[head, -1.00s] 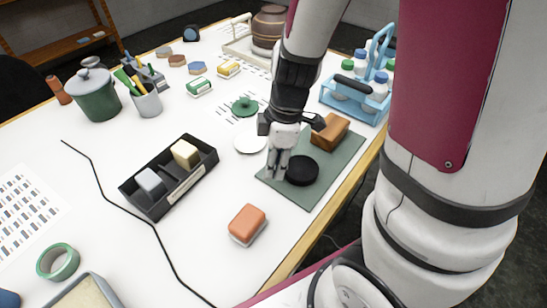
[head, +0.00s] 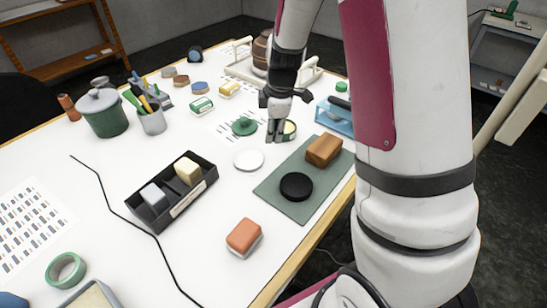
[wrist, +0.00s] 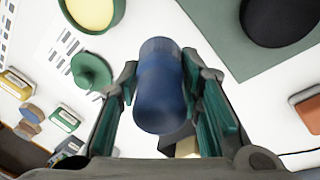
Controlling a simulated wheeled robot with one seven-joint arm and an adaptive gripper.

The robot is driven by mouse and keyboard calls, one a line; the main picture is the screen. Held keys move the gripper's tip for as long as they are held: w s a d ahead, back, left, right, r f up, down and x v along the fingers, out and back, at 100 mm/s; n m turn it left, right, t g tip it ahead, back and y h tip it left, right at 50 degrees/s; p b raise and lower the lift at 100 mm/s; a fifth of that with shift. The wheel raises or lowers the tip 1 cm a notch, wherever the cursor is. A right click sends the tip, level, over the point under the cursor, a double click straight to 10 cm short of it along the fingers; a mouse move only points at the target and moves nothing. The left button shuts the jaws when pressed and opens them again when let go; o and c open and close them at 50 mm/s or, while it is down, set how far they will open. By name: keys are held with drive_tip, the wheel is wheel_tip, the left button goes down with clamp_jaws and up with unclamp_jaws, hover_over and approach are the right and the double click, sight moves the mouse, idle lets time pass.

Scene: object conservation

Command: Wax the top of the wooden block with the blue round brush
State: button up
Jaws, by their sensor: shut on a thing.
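The brown wooden block (head: 323,150) lies on a grey-green mat (head: 273,186) in the head view. A black round disc (head: 296,187) lies on the mat in front of it. My gripper (head: 276,136) is left of the block, off the mat. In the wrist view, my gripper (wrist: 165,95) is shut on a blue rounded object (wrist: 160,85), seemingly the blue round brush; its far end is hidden. An open round tin with yellow contents (head: 290,128) stands just behind my gripper, and shows in the wrist view (wrist: 90,12). I cannot tell whether the brush touches anything.
A green round knobbed thing (head: 244,126) and a white disc (head: 249,160) lie left of my gripper. A black two-part tray (head: 172,205) and an orange sponge (head: 243,236) are nearer.

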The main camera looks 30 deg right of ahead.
drive_tip(key=w+d+r+t+h+p, duration=0.1)
drive_tip(key=w+d+r+t+p, duration=0.1)
drive_tip(key=w+d, duration=0.6)
drive_tip(key=shift+w+a+f+b, duration=0.15)
drive_tip(key=shift+w+f+b, duration=0.05)
drive_tip(key=shift+f, duration=1.1)
drive_tip(key=shift+w+a+f+b, duration=0.1)
drive_tip(key=shift+w+f+b, duration=0.1)
drive_tip(key=shift+f, duration=1.05)
drive_tip(key=shift+s+f, duration=0.1)
drive_tip(key=shift+f, duration=0.45)
drive_tip(key=shift+f, duration=0.85)
idle(0.5)
wheel_tip(320, 180, up, 7)
drive_tip(key=p, duration=0.1)
drive_tip(key=shift+r, duration=0.15)
idle(0.6)
idle(0.7)
